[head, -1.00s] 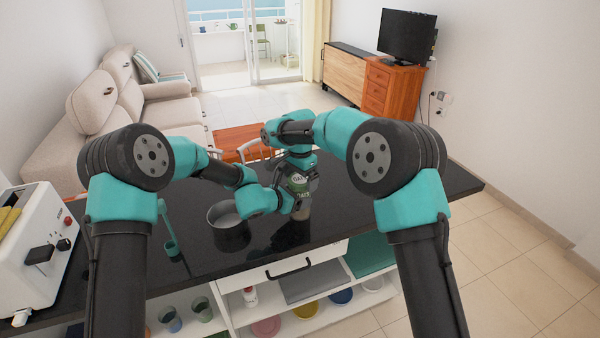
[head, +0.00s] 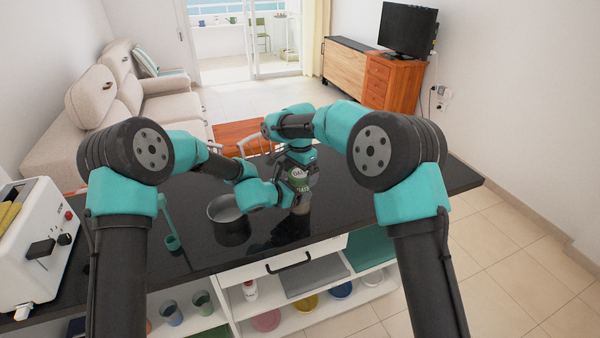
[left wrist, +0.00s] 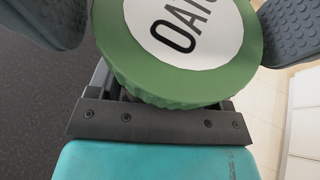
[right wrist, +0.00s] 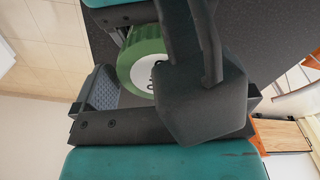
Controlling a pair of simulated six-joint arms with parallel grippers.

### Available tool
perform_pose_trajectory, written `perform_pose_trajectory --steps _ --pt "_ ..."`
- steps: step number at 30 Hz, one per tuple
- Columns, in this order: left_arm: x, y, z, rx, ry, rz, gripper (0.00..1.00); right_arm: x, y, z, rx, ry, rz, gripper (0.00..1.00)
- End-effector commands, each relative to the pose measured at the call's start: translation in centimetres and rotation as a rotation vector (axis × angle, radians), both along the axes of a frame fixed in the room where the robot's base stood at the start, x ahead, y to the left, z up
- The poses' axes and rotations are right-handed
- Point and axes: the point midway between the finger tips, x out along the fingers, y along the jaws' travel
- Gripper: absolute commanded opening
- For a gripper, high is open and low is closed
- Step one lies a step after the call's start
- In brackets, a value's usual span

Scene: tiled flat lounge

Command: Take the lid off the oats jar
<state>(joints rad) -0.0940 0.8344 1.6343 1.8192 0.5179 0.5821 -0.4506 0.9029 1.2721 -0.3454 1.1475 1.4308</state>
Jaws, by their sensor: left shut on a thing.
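The oats jar (head: 303,208) stands on the dark counter, with its green lid (head: 298,175) on top, labelled OATS. My left gripper (head: 296,193) is shut on the jar from the left. In the left wrist view the lid (left wrist: 150,82) fills the middle between the two grey finger pads and hides the jar body. My right gripper (head: 300,164) is above the jar and looks open. In the right wrist view the lid (right wrist: 135,58) is beside one grey finger; a dark gripper part covers the other side. I see no clear grip on the lid.
A dark pot (head: 232,232) stands just left of the jar, close to my left gripper. A teal ladle-like utensil (head: 172,242) and a white toaster (head: 40,245) are further left. The counter (head: 400,200) right of the jar is clear.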

Motion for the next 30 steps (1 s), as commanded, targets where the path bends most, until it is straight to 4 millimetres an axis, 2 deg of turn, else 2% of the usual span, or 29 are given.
perform_pose_trajectory --steps 8,19,30 --pt "0.0 0.0 0.0 0.0 0.0 0.0 0.06 0.0 0.0 0.6 0.001 -0.002 0.0 1.0" --pt "0.0 0.0 0.0 0.0 0.0 0.0 0.06 0.0 0.0 4.3 0.001 0.001 -0.001 1.0" --pt "0.0 0.0 0.0 0.0 0.0 0.0 0.06 0.0 0.0 4.8 0.001 -0.001 0.0 1.0"
